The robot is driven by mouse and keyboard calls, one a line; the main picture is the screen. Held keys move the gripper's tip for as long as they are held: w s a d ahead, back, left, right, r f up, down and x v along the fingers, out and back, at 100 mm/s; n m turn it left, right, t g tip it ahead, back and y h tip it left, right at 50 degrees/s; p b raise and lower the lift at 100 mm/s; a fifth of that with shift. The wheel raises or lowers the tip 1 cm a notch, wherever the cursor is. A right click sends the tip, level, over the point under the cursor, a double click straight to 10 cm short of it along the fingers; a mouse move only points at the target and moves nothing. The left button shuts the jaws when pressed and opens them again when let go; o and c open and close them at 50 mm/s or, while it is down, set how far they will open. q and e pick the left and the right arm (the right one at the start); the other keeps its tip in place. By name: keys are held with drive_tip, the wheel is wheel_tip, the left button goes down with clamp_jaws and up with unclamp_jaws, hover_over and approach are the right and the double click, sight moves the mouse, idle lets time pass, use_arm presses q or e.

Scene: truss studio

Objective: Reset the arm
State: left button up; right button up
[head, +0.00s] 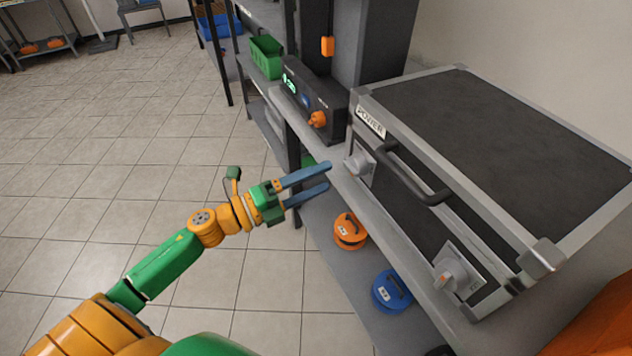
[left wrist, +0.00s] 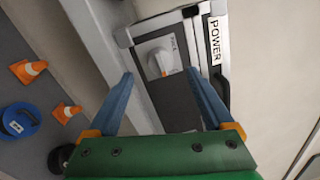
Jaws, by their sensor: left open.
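My left arm (head: 165,263) reaches in from the lower left of the head view, in green and orange. My left gripper (head: 328,176) has two blue-grey fingers, apart and empty, just in front of the shelf edge and short of the black power case (head: 500,130). In the left wrist view the open fingers (left wrist: 160,85) frame a grey knob (left wrist: 158,62) on the case front. The same knob shows in the head view (head: 360,163). My right gripper is not in view.
The case stands on a grey shelf, with a black handle (head: 412,175) and a second knob (head: 452,274). An orange reel (head: 349,231) and a blue reel (head: 391,291) sit on the lower shelf. A green bin (head: 266,57) stands further back. The tiled floor at left is clear.

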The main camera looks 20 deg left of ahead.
use_arm(q)
drive_tip(key=shift+s+a, duration=0.2)
drive_tip(key=shift+s, duration=0.1)
